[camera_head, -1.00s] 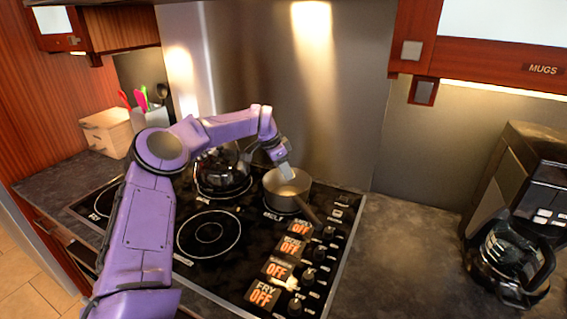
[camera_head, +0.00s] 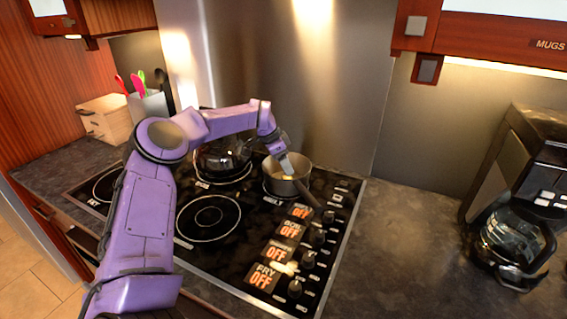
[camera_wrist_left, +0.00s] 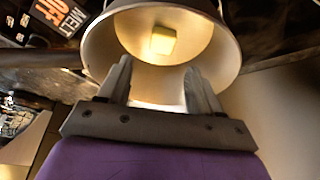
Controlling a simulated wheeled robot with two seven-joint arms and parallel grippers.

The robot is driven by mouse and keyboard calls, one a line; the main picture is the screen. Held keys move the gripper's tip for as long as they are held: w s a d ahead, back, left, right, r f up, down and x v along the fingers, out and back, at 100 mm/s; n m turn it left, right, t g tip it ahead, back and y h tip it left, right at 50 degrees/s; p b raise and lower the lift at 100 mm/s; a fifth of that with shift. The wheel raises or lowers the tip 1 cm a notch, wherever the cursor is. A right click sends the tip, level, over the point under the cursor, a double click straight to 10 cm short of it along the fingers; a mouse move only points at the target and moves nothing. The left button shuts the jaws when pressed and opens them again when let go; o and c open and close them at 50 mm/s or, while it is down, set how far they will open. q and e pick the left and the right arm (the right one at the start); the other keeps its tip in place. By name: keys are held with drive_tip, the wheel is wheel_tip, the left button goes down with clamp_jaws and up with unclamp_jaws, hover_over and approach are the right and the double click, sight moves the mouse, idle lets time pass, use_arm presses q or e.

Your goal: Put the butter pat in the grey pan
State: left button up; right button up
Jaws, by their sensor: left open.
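The grey pan (camera_head: 277,187) stands on the back right burner of the stove, its dark handle pointing toward the front right. The yellow butter pat (camera_wrist_left: 163,40) is inside the pan in the left wrist view, beyond my fingertips and apart from them. It also shows in the head view as a small yellow patch (camera_head: 289,177). My left gripper (camera_head: 287,169) is over the pan's opening. In the left wrist view its two fingers (camera_wrist_left: 160,82) are spread with nothing between them, at the near side of the pan (camera_wrist_left: 222,50). My right gripper is not in view.
A glass kettle (camera_head: 222,160) stands left of the pan, behind my forearm. Stove knobs (camera_head: 310,258) line the right edge. A coffee maker (camera_head: 515,240) is at the far right. The counter (camera_head: 400,225) between is clear. A utensil holder (camera_head: 148,104) and wooden box (camera_head: 103,118) are back left.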

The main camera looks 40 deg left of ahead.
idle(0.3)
use_arm(q)
wheel_tip(320, 180, up, 7)
drive_tip(key=p, duration=0.3)
idle(0.5)
